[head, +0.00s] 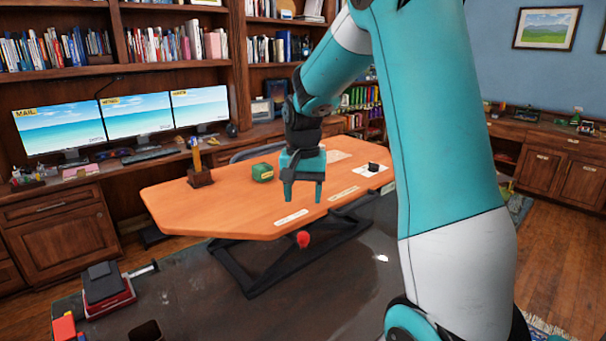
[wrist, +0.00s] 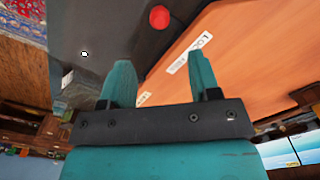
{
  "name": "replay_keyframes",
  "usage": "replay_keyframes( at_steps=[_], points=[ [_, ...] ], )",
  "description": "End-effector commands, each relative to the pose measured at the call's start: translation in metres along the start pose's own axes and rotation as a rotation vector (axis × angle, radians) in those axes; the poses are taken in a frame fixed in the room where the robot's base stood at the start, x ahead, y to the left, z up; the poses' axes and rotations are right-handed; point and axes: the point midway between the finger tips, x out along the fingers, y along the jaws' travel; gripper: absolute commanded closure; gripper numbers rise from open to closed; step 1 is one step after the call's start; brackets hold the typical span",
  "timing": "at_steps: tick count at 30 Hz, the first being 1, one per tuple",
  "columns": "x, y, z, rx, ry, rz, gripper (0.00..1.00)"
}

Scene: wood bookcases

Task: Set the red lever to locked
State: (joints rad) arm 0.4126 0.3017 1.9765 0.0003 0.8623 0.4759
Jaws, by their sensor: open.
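The red lever shows as a round red knob (head: 303,239) just below the front edge of the orange-brown tabletop (head: 225,205). In the wrist view the red knob (wrist: 159,17) is at the top, beyond my fingertips and beside the table edge. A white label (wrist: 200,45) near it starts with "LOC"; the rest is hard to read. My gripper (head: 304,192) points down above the front part of the table, open and empty. Its two fingers are apart in the wrist view (wrist: 160,75). The knob is apart from the fingers. The lever's shaft is not clearly visible.
A green box (head: 262,173), a wooden holder (head: 200,177) and a white sheet with a black object (head: 371,170) are on the table. Another label (head: 344,194) lies near the front edge. Red and dark books (head: 108,290) lie at lower left.

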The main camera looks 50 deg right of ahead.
Motion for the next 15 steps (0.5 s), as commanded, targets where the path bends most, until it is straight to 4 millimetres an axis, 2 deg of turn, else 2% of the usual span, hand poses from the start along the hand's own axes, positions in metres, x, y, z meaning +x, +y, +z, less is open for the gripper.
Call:
replay_keyframes(
  at_steps=[3, 6, 10, 15],
  points=[
    [-0.026, 0.0, -0.001, 0.0, 0.005, -0.002, 0.43],
    [-0.043, 0.0, -0.001, 0.001, 0.003, -0.001, 0.43],
    [-0.056, 0.0, 0.0, 0.001, 0.0, 0.0, 0.43],
    [-0.062, 0.0, 0.0, 0.001, -0.001, 0.001, 0.43]
  ],
)
